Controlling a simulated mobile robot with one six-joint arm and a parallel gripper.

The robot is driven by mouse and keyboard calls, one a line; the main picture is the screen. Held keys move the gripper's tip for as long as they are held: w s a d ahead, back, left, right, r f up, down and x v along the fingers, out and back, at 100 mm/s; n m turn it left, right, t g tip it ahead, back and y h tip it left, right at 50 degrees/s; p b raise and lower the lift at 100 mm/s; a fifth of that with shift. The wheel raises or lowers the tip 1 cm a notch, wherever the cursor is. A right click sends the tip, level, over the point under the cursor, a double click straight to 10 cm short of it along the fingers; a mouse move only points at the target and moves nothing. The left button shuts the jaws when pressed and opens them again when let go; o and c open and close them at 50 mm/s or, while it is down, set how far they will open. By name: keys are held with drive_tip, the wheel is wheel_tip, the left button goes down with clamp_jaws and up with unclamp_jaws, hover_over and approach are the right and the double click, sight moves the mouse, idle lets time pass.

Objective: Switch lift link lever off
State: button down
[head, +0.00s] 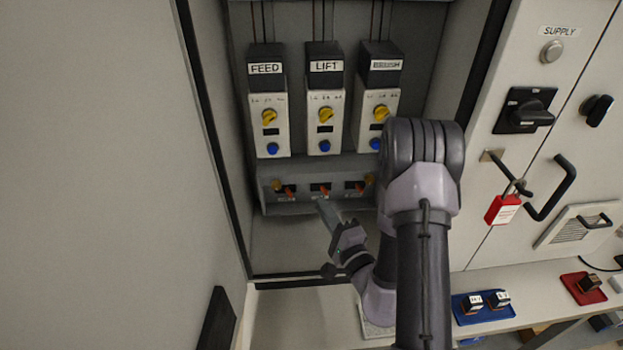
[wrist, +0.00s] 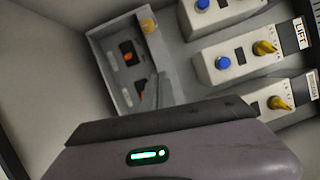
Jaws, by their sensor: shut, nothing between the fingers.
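The link panel (head: 300,209) is a grey box below the three units, with three orange levers in dark slots. The lift link lever (head: 321,189) is the middle one, under the LIFT unit (head: 325,110). My gripper (head: 323,204) is shut and empty, its fingertips just below and close to that lever; I cannot tell if they touch. In the wrist view the fingers (wrist: 157,88) reach over the panel (wrist: 104,45), hiding part of it. The feed link lever (wrist: 128,57) shows there. The lever's exact on or off position is too small to tell.
FEED (head: 269,110) and BRUSH (head: 379,110) units flank LIFT, each with a yellow knob and blue button. The cabinet's side wall stands left. At right are a black SUPPLY switch (head: 524,110), a red padlock (head: 503,209) and a door handle (head: 552,188).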

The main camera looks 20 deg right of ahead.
sight(324, 191)
drive_tip(key=s+d+f+m+g+h, duration=0.1)
drive_tip(key=s+d+f+h, duration=0.1)
drive_tip(key=d+f+h, duration=0.2)
drive_tip(key=shift+d+f, duration=0.45)
drive_tip(key=shift+d, duration=0.1)
drive_tip(key=w, duration=0.3)
drive_tip(key=w+d+p, duration=0.1)
drive_tip(key=w, duration=0.5)
drive_tip(key=shift+w+d+p, duration=0.25)
drive_tip(key=shift+w+p, duration=0.05)
drive_tip(key=shift+w, duration=0.1)
